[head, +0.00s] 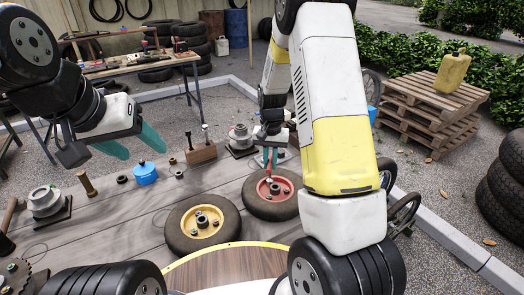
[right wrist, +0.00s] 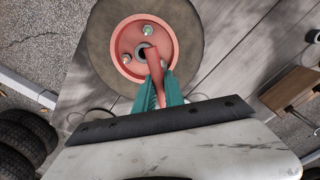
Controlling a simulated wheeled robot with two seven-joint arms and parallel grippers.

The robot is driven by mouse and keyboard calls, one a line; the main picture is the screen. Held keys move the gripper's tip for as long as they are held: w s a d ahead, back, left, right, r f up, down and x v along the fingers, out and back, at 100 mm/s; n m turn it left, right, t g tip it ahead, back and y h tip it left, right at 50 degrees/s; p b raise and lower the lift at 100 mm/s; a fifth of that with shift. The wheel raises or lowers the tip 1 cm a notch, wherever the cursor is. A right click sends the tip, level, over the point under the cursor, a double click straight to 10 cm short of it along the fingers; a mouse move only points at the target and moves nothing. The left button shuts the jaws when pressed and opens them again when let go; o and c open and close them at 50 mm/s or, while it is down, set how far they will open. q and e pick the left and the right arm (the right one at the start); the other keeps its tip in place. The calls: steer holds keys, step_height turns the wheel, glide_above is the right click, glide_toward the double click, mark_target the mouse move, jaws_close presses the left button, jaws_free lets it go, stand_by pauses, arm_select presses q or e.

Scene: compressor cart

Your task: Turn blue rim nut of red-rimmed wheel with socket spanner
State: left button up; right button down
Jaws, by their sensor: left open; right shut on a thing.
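The red-rimmed wheel (head: 286,207) lies flat on the cart top, and its red rim (right wrist: 132,72) fills the upper middle of the right wrist view. Pale green nuts (right wrist: 148,30) show on the rim around a grey hub. I cannot make out a clearly blue nut. My right gripper (right wrist: 160,92) is shut on the red socket spanner (right wrist: 153,65), above the rim. The spanner covers part of the hub, and I cannot tell whether its socket sits on a nut. My left gripper (head: 129,147) is open and empty, above the left of the cart.
A yellow-rimmed wheel (head: 202,222) lies close to the left of the red-rimmed one. Pallets (head: 430,110) stand on the ground at right.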

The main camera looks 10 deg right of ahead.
steer(key=shift+m, duration=2.4)
steer(key=shift+r, duration=0.15)
steer(key=shift+r, duration=2.35)
